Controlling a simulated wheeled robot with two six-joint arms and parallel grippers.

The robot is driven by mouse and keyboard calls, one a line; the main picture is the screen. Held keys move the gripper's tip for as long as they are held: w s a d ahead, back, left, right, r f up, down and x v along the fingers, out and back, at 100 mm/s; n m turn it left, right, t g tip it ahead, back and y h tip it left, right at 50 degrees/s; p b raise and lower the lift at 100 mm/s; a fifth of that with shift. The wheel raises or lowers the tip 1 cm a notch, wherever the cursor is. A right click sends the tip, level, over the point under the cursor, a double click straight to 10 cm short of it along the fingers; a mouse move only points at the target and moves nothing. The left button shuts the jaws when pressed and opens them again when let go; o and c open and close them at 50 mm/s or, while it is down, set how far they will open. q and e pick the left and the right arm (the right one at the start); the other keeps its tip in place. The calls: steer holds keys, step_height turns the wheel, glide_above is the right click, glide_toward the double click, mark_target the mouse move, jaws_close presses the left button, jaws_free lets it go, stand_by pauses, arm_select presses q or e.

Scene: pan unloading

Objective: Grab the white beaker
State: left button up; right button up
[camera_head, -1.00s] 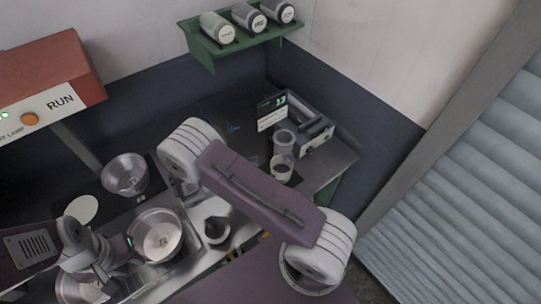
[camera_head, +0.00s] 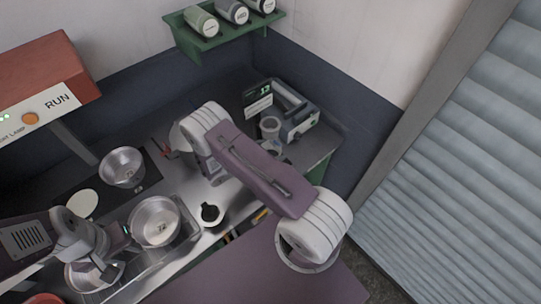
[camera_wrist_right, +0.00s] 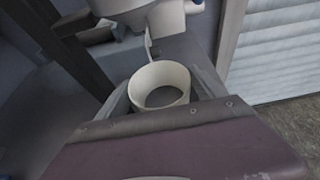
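In the right wrist view a white, open-topped beaker (camera_wrist_right: 160,86) stands upright near the middle. Grey finger-like bars flank it, and my right gripper (camera_wrist_right: 160,78) looks open around it; contact is unclear. My right gripper is hidden there behind the arm. My left gripper (camera_head: 112,268) is at the lower left above the metal pans; its opening is too small to judge.
A green shelf (camera_head: 215,42) holds several canisters.

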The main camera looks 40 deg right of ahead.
mark_target(269, 145)
steer(key=shift+w, duration=0.15)
steer(key=c, duration=1.1)
steer(key=shift+r, duration=0.1)
steer(key=shift+r+p, duration=0.3)
steer(key=shift+r, duration=0.05)
steer(key=s+a+r+b, duration=0.1)
steer(key=a, duration=0.8)
steer(key=a+r+b, duration=0.1)
steer(key=a, duration=0.8)
steer(key=shift+s+r, duration=0.3)
steer(key=shift+s, duration=0.1)
